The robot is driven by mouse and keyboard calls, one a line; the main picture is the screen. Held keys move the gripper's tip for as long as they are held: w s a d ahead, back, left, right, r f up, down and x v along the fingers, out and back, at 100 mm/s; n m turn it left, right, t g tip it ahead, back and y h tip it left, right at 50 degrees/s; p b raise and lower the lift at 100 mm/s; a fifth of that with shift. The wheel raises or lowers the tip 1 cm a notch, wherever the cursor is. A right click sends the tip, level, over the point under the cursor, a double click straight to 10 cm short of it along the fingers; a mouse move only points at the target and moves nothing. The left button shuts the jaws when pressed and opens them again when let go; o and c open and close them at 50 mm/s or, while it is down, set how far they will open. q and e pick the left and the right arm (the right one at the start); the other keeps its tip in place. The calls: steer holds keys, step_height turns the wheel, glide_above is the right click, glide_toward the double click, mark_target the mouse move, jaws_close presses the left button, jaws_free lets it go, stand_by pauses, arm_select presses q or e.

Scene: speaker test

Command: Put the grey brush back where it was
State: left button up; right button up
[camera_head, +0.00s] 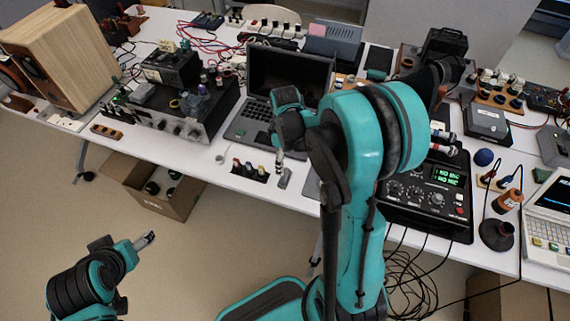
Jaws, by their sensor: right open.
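A small dark grey piece that looks like the grey brush (285,178) lies near the front edge of the white table, just below my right gripper's fingertips. It is too small to make out bristles. My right gripper (279,153) is open and points down over the table's front edge area, in front of the laptop. I cannot tell whether its fingertips touch the piece. My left gripper (146,240) is low at the left, over the floor and away from the table; its finger opening cannot be made out.
The laptop (290,72) stands open behind my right gripper. A block with coloured knobs (250,171) lies left of the grey piece. A black device with a green display (430,195) stands right of my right arm. A cardboard box (170,202) is under the table.

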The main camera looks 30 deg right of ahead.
steer(key=s+a+r+m+t, duration=0.7)
steer(key=s+a+r, duration=0.3)
steer(key=r, duration=0.4)
steer(key=shift+s+a+m+p, duration=0.4)
steer(key=shift+s+m, duration=0.1)
steer(key=shift+m, duration=0.1)
steer(key=shift+r, duration=0.1)
stand_by(0.5)
